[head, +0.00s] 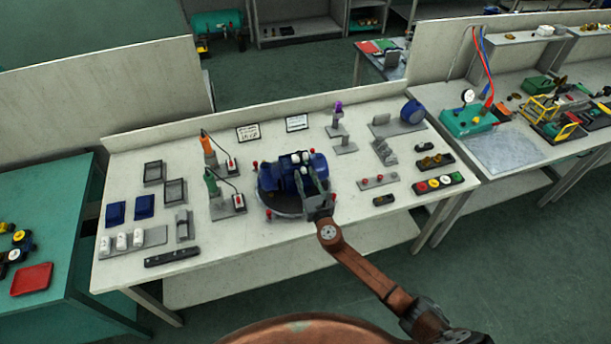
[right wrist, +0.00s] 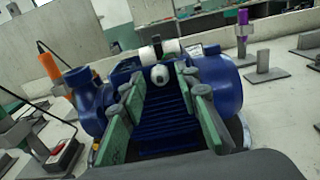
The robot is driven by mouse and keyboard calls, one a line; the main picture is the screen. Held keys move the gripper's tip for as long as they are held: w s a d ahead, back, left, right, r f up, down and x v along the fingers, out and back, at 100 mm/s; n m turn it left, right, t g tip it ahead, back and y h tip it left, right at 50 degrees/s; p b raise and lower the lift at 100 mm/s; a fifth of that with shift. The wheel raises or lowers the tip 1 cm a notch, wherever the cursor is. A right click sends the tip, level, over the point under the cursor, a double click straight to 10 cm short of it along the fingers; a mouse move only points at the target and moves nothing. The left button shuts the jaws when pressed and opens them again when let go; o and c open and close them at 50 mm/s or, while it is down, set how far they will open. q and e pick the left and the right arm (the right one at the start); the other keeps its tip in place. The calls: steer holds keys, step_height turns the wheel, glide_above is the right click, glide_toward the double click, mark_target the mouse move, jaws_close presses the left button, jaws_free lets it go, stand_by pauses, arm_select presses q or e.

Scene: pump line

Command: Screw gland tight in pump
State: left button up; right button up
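The blue pump (head: 276,176) sits on a round dark base on the middle table. It fills the middle of the right wrist view (right wrist: 225,85), with a ribbed blue body. A white round-ended part (right wrist: 160,76), possibly the gland, shows at the pump's middle, with a white cylinder (right wrist: 172,46) just behind it. I cannot tell how far it is screwed in. My right gripper (head: 312,180) is over the pump's near side. In the right wrist view its green-grey fingers (right wrist: 160,92) are spread apart, with the white part beyond and between their tips. My left gripper is not in view.
Orange-handled (head: 207,144) and green-handled (head: 211,182) tools stand left of the pump. A purple-topped stand (head: 338,112) is behind it. Small red-knobbed posts surround the base. A grey plate with red pegs (head: 378,181) lies to the right. The table's front strip is mostly clear.

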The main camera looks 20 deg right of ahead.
steer(key=shift+r+n+p, duration=0.25)
steer(key=shift+n+p, duration=0.55)
steer(key=shift+n, duration=0.1)
steer(key=shift+n+p, duration=0.4)
steer(key=shift+n, duration=0.4)
steer(key=shift+f, duration=0.25)
steer(key=shift+r+n+p, duration=0.3)
steer(key=shift+n+p, duration=0.65)
steer(key=shift+n, duration=0.05)
steer(key=shift+f+n+p, duration=0.15)
steer(key=shift+n+p, duration=0.2)
steer(key=shift+n, duration=0.35)
steer(key=shift+f, duration=0.15)
